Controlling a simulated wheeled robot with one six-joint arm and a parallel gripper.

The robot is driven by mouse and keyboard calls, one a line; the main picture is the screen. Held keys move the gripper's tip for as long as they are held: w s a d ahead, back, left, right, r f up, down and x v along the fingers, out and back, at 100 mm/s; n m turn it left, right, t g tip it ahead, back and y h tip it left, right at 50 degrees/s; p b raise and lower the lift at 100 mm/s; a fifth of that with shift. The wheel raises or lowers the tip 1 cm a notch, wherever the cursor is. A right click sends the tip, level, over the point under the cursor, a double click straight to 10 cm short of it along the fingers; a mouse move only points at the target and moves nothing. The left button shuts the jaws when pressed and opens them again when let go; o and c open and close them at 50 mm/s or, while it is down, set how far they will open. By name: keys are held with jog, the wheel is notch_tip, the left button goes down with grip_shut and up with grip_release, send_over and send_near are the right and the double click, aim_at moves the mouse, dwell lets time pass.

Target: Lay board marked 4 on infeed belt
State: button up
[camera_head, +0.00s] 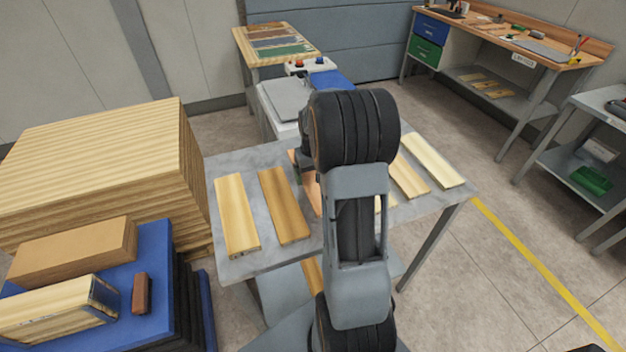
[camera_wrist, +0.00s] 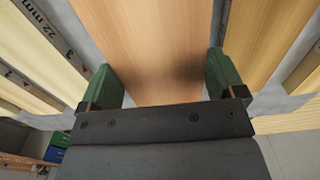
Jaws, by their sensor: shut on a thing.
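My gripper (camera_wrist: 160,62) has green fingers on both edges of a reddish-brown board (camera_wrist: 150,25) in the wrist view. In the head view a strip of this board (camera_head: 312,190) shows on or just above the grey table (camera_head: 235,160); I cannot tell whether it is lifted. Its number is hidden. My arm covers most of it and the gripper. Neighbouring boards on the left of the wrist view carry end labels, one marked 3 (camera_wrist: 70,54). The coater (camera_head: 287,98) stands behind the table, with a blue surface (camera_head: 330,80); I cannot tell whether that is the infeed belt.
Pale boards lie on the table, left (camera_head: 237,215) and right (camera_head: 432,160) of my arm. A tall wood stack (camera_head: 90,150) and a blue-topped platform (camera_head: 155,260) stand left. A side table (camera_head: 245,42) and workbench (camera_head: 560,60) stand behind. Floor is free at right.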

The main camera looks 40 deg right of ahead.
aim_at(313, 174)
jog(key=shift+w+f, duration=0.25)
jog(key=shift+f, duration=0.1)
jog(key=shift+d+f, duration=0.1)
jog(key=shift+f, duration=1.45)
jog(key=shift+f, duration=0.1)
jog(key=shift+f, duration=0.15)
jog(key=o, duration=0.9)
jog(key=shift+c, duration=0.2)
